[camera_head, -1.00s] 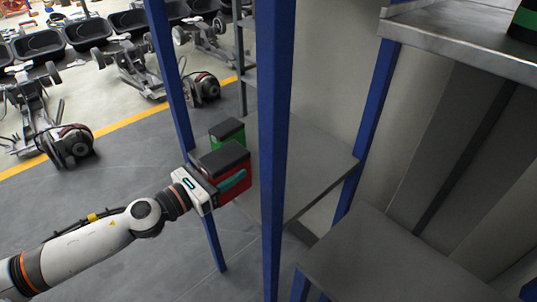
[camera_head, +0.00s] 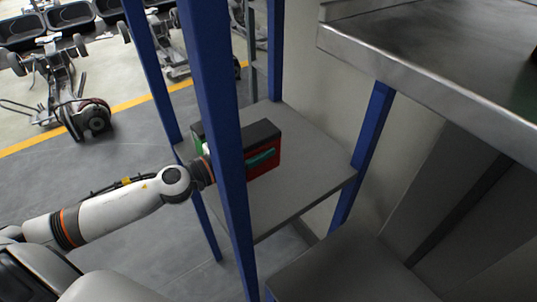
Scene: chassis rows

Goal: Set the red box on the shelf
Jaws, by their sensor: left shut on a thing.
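The red box (camera_head: 265,165) has a dark top and a teal strip along its near side, where I cannot tell box from finger. My left gripper (camera_head: 246,160) is shut on it, mostly hidden behind a blue post. The box is over the grey shelf (camera_head: 300,200) inside the blue frame; I cannot tell whether its underside touches. A green box (camera_head: 198,137) shows just left of the post, behind my gripper. My right gripper is not in view.
A blue post (camera_head: 221,130) stands in front of my left wrist. Another grey shelf (camera_head: 440,70) is higher at right, and a lower grey surface (camera_head: 345,270) lies at the bottom. The shelf's right and front parts are clear. Wheeled chassis (camera_head: 85,115) stand at left.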

